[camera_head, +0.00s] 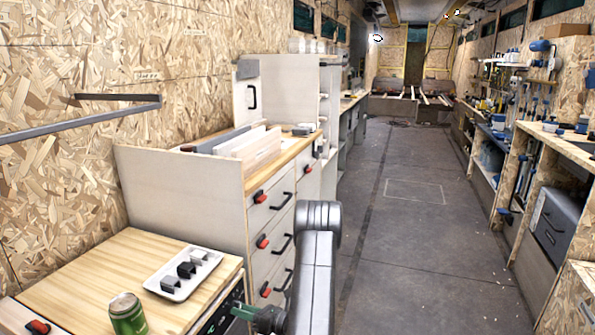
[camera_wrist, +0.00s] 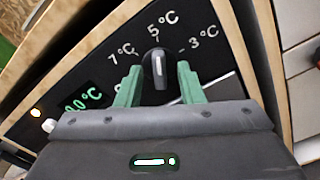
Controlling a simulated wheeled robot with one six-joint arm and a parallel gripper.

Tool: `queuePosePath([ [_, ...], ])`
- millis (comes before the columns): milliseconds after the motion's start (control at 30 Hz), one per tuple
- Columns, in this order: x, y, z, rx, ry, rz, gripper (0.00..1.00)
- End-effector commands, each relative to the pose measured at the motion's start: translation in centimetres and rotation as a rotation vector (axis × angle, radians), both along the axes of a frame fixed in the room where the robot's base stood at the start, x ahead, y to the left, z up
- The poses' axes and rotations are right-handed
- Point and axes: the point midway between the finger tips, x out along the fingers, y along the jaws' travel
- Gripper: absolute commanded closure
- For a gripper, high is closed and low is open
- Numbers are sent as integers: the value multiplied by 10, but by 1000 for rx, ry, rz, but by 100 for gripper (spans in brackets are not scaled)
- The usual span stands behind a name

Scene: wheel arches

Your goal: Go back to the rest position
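My gripper (camera_wrist: 160,76) has green fingers, which stand apart on both sides of a black knob (camera_wrist: 158,70) on a dark control panel (camera_wrist: 205,45). The fingers look open, with the knob between them; whether they touch it is hard to tell. The knob's white mark points roughly toward the 5°C label. In the head view my gripper (camera_head: 245,311) is low in the middle, at the front of the wood-topped cabinet (camera_head: 95,265), and my arm hides part of that front.
A green can (camera_head: 128,315) and a white tray (camera_head: 184,273) with dark pieces stand on the cabinet top. A drawer unit (camera_head: 270,225) with black handles stands just behind my arm. The grey floor aisle (camera_head: 410,210) to the right is clear.

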Motion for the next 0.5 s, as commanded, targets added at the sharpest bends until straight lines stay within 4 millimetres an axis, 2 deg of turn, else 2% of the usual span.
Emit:
queuePosePath([
  [167,-5,-15,0,3,6,-4,65],
  [500,-26,-76,1,2,7,-5,65],
])
